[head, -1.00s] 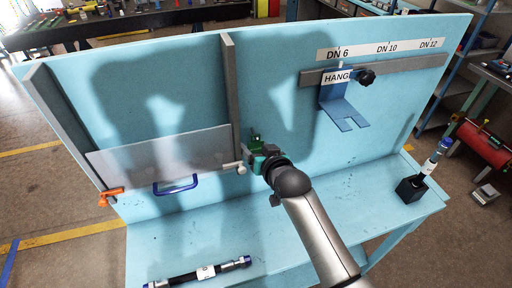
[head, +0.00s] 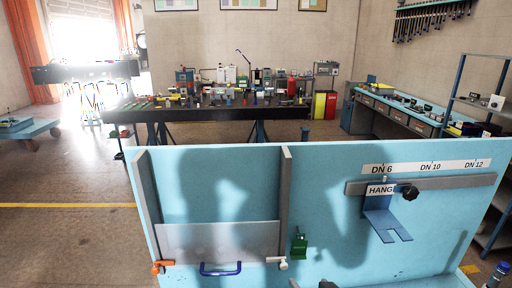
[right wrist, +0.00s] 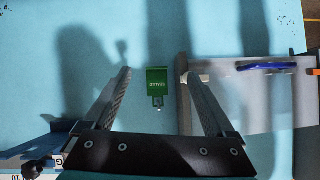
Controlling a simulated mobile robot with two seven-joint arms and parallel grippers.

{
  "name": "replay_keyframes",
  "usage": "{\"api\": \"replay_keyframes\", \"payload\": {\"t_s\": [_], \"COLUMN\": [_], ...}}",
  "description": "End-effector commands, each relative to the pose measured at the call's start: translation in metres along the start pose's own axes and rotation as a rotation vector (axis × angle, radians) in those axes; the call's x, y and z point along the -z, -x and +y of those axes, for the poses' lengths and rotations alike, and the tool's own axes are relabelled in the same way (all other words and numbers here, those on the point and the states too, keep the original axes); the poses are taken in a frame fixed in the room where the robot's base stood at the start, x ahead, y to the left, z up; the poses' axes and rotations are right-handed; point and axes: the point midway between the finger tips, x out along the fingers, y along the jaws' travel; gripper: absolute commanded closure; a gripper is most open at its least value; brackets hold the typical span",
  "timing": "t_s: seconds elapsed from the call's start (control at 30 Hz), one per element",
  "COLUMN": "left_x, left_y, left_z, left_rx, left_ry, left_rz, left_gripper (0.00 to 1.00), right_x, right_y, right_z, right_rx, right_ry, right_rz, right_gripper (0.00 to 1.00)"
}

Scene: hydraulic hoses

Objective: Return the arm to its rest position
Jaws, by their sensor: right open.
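My right gripper (right wrist: 156,75) is open and empty in the right wrist view, its two fingers spread and facing the light-blue panel (head: 333,190). A small green labelled part (right wrist: 157,83) on the panel shows between the fingers, apart from both. The same green part (head: 299,246) shows in the head view, right of the grey upright post. In the head view only small dark bits of my right arm or gripper (head: 328,285) show at the bottom edge. My left gripper is in neither view.
A blue hanger bracket (head: 384,222) with a black knob juts from the panel's right side. A clear flap (head: 220,241) with a blue handle (head: 220,269) and orange latch (head: 162,267) is at left. A blue-capped item (head: 498,272) stands lower right.

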Motion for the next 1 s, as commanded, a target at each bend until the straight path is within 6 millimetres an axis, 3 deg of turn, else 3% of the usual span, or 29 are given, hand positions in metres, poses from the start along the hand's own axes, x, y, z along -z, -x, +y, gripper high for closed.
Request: {"api": "replay_keyframes", "payload": {"t_s": [0.1,0.3,0.77,1.0], "left_x": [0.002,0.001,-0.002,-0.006], "left_y": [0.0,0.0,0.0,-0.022], "left_z": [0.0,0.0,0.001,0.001], "left_rx": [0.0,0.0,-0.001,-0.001], "left_ry": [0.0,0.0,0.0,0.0], "left_rz": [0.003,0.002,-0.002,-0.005], "left_gripper": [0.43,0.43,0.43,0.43], "right_x": [-0.049,-0.102,-0.154,-0.199], "right_y": [0.043,0.111,0.219,0.178], "right_z": [0.003,0.007,0.012,0.019], "right_rx": [-0.024,-0.048,-0.06,-0.059], "right_ry": [0.057,0.132,0.219,0.218], "right_rz": [-0.169,-0.397,-0.7,-0.715], "right_gripper": [0.1,0.1,0.1,0.1]}}
